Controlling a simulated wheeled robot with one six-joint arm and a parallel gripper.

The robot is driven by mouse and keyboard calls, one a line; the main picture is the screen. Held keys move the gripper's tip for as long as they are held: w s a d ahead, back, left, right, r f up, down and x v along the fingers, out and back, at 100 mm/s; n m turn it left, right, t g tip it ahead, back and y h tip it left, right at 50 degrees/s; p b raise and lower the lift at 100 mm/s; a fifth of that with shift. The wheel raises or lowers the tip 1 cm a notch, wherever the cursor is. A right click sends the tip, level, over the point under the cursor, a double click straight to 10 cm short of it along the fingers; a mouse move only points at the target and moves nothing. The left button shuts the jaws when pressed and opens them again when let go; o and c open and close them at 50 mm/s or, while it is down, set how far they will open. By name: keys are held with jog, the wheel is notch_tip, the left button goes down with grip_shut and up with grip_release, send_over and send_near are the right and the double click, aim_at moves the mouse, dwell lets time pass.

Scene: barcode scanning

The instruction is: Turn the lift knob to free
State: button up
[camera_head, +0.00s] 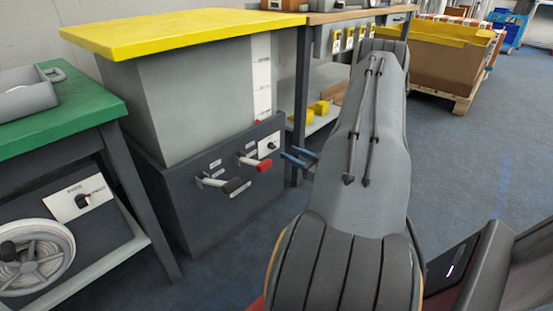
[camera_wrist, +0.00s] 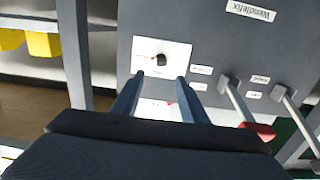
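A small black knob (camera_head: 271,145) sits on a white plate at the upper right of a dark grey base under a yellow top. In the wrist view, the knob (camera_wrist: 160,60) is on its white plate, with a red mark to its left; the lettering is too small to read. My gripper (camera_wrist: 161,78) has two blue fingers spread apart, just below the knob in the picture, with nothing between the tips. My gripper (camera_head: 299,156) shows in the head view right of the knob plate, apart from it. A second black knob (camera_head: 82,201) is on the left bench's plate.
A lever with a red grip (camera_head: 262,165) and one with a black grip (camera_head: 234,186) jut out beside the plate. A handwheel (camera_head: 35,257) is under the green bench (camera_head: 60,126). Yellow bins (camera_wrist: 42,44) sit on a shelf at left. Blue floor (camera_head: 455,180) is free at right.

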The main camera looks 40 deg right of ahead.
aim_at(275, 147)
jog(key=w+b, duration=0.1)
jog(key=w, duration=0.1)
jog(key=w+b, duration=0.1)
jog(key=w, duration=0.1)
jog(key=w+f+b, duration=0.1)
jog(key=shift+w+a, duration=0.15)
jog(key=shift+w, duration=0.25)
jog(key=shift+w+r+b, duration=0.15)
jog(key=shift+w+b, duration=0.15)
jog(key=shift+w, duration=0.4)
grip_shut()
